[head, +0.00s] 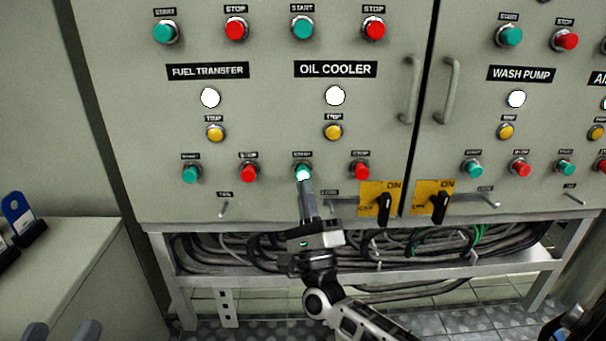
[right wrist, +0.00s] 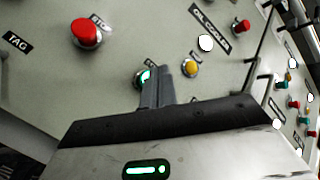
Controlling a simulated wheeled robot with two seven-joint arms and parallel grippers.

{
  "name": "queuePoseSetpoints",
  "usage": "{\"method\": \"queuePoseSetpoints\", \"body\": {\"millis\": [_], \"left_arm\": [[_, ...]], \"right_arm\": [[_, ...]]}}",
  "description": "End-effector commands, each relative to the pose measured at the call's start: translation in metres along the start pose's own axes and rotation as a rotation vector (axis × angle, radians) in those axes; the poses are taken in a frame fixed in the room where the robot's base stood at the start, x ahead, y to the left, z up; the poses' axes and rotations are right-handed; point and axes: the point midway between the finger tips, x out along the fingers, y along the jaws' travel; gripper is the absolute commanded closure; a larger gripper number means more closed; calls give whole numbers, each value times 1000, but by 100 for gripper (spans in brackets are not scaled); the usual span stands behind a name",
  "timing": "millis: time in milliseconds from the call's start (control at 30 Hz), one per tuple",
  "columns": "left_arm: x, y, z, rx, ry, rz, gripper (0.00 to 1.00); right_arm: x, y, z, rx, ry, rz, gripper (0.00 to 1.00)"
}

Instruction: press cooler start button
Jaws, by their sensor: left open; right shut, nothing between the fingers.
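The green oil cooler start button (head: 303,173) is in the lower row of the grey panel, below the OIL COOLER label (head: 335,69). Its centre glows white. My right gripper (head: 306,183) is shut and empty, its fingertips at the button and covering its lower part. In the right wrist view the shut fingers (right wrist: 160,75) overlap the right side of the green button (right wrist: 142,78); whether they touch it, I cannot tell. Two grey fingers of my left gripper (head: 60,332) show apart at the bottom left, open and far from the panel.
A red stop button (head: 361,171) is just right of the start button, and a yellow trip button (head: 333,132) is above. Black rotary switches (head: 384,208) on yellow plates are lower right. Cables (head: 400,245) run below the panel. A grey cabinet (head: 75,260) stands at left.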

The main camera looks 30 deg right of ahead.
Motion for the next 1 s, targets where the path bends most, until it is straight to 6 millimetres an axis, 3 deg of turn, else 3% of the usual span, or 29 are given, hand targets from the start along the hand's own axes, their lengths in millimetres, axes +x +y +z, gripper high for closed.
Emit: {"method": "queuePoseSetpoints", "body": {"millis": [400,1000], "left_arm": [[4,4,-16,0,0,0,48],[4,4,-16,0,0,0,48]], "right_arm": [[-27,-21,20,1,1,2,100],[-29,-22,21,0,1,0,100]]}}
